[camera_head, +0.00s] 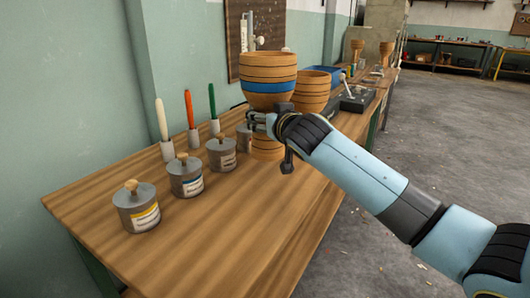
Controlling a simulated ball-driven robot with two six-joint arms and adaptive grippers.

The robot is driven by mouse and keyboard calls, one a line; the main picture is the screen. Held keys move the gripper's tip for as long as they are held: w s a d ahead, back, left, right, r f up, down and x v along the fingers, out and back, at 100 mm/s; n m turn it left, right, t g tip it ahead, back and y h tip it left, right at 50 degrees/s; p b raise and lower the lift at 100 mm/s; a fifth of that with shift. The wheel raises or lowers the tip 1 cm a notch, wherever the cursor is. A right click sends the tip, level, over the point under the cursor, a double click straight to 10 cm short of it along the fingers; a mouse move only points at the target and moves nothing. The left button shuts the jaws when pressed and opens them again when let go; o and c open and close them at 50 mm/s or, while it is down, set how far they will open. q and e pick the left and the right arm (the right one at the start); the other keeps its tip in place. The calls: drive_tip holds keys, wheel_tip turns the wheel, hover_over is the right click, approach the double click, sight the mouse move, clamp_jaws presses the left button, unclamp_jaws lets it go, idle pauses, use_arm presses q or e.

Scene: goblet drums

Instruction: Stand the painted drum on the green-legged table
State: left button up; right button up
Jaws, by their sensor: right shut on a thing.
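The painted drum (268,72) is a wooden goblet drum with dark rings and a blue band. It is upright over the far part of the wooden table (215,240), which has a green leg (92,268) at the front left. My right gripper (262,122) is shut on the drum's narrow waist. The gripper hides part of the waist, while the flared foot shows below it. I cannot tell whether the foot touches the tabletop. My left gripper is not in view.
Another wooden drum (312,92) is just behind the painted one. The table's front right is clear.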

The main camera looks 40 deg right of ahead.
sight(257, 152)
drive_tip(key=s+a+f, duration=0.3)
drive_tip(key=a, duration=0.1)
drive_tip(key=shift+b, duration=0.4)
drive_tip(key=shift+s+a+f, duration=0.2)
drive_tip(key=shift+a, duration=0.15)
wheel_tip(257, 152, down, 4)
drive_tip(key=shift+r+b, duration=0.25)
drive_tip(key=shift+b, duration=0.65)
drive_tip(key=shift+f, duration=0.35)
drive_tip(key=shift+r, duration=0.15)
drive_tip(key=o, duration=1.4)
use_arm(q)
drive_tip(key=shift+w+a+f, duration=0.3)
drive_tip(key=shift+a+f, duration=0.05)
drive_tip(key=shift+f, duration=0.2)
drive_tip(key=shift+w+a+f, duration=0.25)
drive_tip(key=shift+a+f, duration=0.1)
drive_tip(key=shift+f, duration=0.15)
use_arm(e)
drive_tip(key=o, duration=0.4)
